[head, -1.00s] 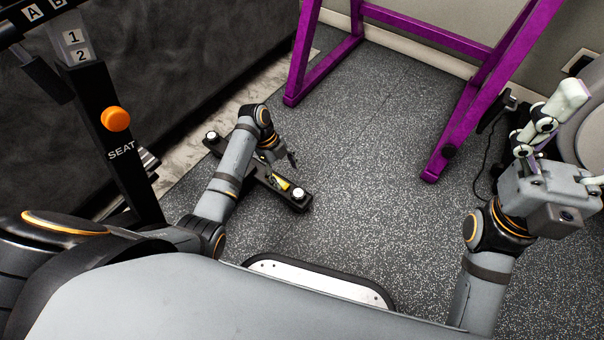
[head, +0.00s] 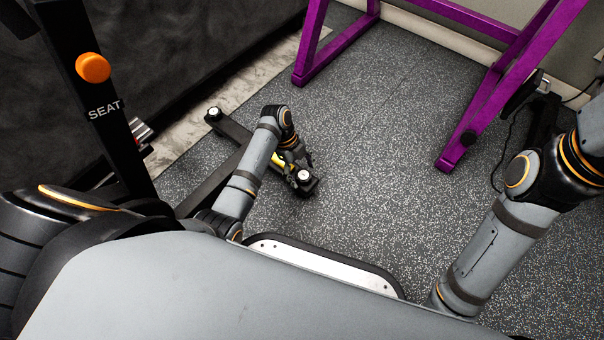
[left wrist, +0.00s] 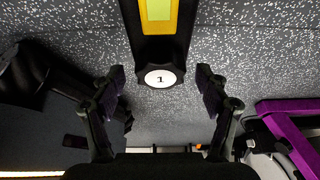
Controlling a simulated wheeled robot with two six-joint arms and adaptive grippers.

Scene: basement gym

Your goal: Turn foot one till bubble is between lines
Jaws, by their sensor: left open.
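Foot one (left wrist: 160,78), a black knob with a white cap marked 1, sits at the end of a dark bar (left wrist: 158,45) in the left wrist view. In the head view the foot (head: 303,176) is at the bar's near right end. A yellow level (left wrist: 158,10) with a yellow-green vial lies on the bar, cut off by the top edge; no bubble or lines can be made out. My left gripper (head: 299,160) is open, a finger on each side of the knob in the wrist view, with gaps. My right gripper is outside the picture.
Another white-capped foot (head: 213,114) is at the bar's far end. A purple frame (head: 310,45) stands beyond, its right leg (head: 462,145) on the speckled floor. A black post marked SEAT (head: 105,120) stands at left. Floor right of the bar is clear.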

